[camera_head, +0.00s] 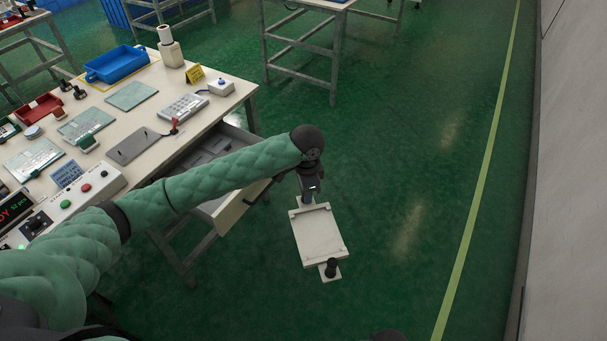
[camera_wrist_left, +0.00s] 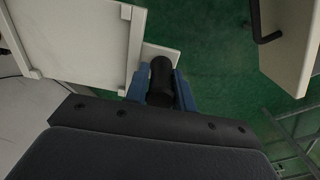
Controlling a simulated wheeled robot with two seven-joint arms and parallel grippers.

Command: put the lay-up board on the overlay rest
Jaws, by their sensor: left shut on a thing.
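The lay-up board (camera_head: 318,235) is a pale flat plate with raised edge strips and a black knob on a tab at its near end. It hangs over the green floor, right of the bench. My left gripper (camera_head: 306,199) is at its far end. In the left wrist view my left gripper (camera_wrist_left: 161,88) has blue fingers shut on a black knob on the board's tab; the board (camera_wrist_left: 85,35) shows at upper left there. I cannot tell which thing is the overlay rest. My right gripper is not in view.
A drawer (camera_head: 238,207) stands open beneath my left arm. The floor to the right is clear.

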